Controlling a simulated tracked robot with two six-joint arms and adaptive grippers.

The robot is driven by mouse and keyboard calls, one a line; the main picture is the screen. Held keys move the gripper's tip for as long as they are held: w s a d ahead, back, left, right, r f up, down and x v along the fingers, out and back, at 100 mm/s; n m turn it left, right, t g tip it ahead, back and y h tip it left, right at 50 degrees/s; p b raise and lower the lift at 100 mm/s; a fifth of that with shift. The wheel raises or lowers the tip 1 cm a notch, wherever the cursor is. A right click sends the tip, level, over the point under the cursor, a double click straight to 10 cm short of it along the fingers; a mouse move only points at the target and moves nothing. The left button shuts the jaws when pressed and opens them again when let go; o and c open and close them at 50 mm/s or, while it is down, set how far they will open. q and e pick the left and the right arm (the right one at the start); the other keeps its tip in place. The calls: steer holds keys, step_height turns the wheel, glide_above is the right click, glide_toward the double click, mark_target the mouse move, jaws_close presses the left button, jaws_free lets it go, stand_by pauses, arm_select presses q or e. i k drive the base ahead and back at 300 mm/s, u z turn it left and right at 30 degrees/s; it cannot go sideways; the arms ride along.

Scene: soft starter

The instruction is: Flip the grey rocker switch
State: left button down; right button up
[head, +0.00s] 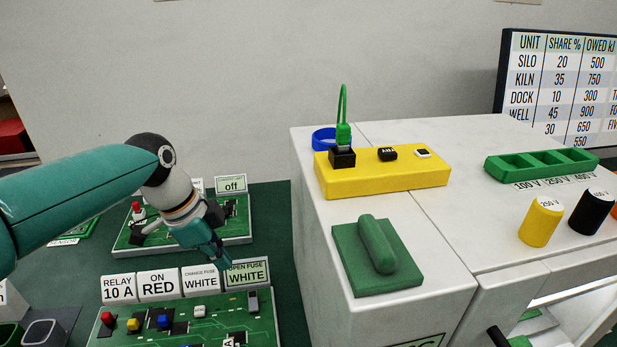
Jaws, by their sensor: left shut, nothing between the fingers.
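My left gripper (222,258) is teal and shut with nothing in it. It points down just above the white label blocks, between the two green circuit boards. The front green board (170,325) carries several coloured buttons and a small upright grey piece (253,301) near its right end, which may be the grey rocker switch; its position is too small to tell. The gripper is above and left of that piece, apart from it. The rear board (237,228) has a red button (138,209) and a display (231,185) reading "off"; my arm hides part of it. My right gripper is out of view.
Label blocks (158,284) stand along the front board's back edge. To the right, a raised white cabinet (330,275) holds a yellow block (385,178) with a green cable plug (343,132), a green handled plate (376,258), and a green tray (541,163). Yellow and black cylinders stand at the right.

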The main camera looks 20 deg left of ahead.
mark_target(253, 306)
steer(key=k, duration=1.5)
